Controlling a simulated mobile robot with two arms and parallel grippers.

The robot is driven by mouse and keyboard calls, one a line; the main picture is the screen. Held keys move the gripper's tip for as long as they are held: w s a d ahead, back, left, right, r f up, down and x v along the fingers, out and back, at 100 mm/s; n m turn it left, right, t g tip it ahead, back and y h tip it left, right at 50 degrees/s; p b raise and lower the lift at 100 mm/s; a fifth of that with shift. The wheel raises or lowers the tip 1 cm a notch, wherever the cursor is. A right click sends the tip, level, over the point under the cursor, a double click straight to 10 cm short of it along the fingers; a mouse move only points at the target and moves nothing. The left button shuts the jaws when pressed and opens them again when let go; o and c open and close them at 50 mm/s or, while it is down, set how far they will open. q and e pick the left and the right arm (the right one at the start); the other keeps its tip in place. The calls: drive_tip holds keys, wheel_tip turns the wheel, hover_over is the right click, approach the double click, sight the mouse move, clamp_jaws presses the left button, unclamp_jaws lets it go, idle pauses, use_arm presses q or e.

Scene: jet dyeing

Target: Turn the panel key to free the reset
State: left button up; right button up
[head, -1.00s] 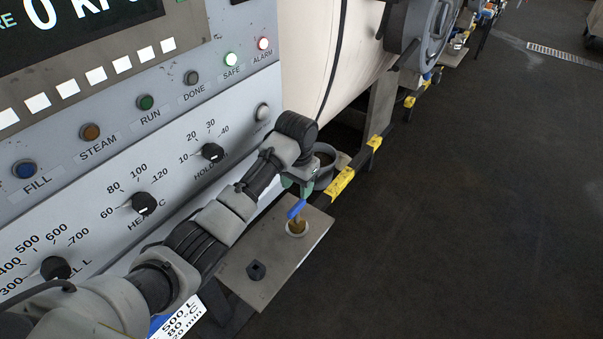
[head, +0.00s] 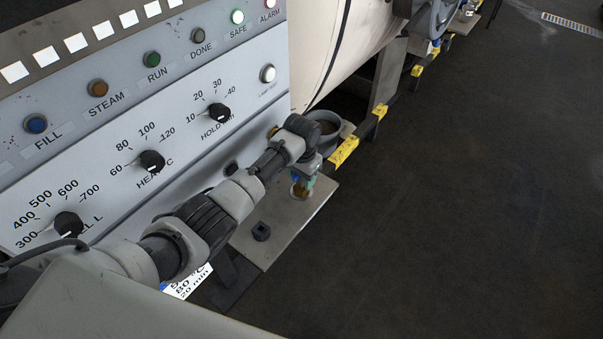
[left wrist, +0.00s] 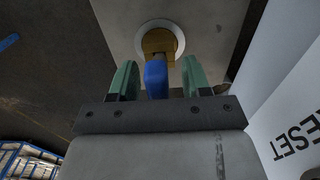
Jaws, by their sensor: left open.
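The key has a blue handle (left wrist: 156,76) and sits over a brass lock core (left wrist: 160,42) in a pale round collar (left wrist: 143,35). In the head view the collar (head: 299,193) is on a grey shelf (head: 272,243) below the panel, and the key is mostly hidden by my gripper. My left gripper (head: 308,181) reaches down over it. In the left wrist view its two green fingers (left wrist: 157,80) are apart, one on each side of the blue handle, with gaps showing. The word RESET (left wrist: 298,132) shows on a pale panel at the right. My right gripper is not in view.
A dark square knob (head: 261,232) stands on the shelf near my left forearm. The control panel (head: 110,190) with dials and coloured buttons rises at the left. The floor at right is clear.

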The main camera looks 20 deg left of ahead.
use_arm(q)
drive_tip(key=c, duration=0.4)
clamp_jaws()
drive_tip(key=shift+r+m+p, duration=0.15)
drive_tip(key=shift+m+p, duration=0.4)
drive_tip(key=shift+m, duration=0.95)
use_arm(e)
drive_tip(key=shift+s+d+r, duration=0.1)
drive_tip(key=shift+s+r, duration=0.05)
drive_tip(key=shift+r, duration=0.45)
use_arm(q)
drive_tip(key=shift+m+p, duration=0.35)
drive_tip(key=shift+m, duration=1.05)
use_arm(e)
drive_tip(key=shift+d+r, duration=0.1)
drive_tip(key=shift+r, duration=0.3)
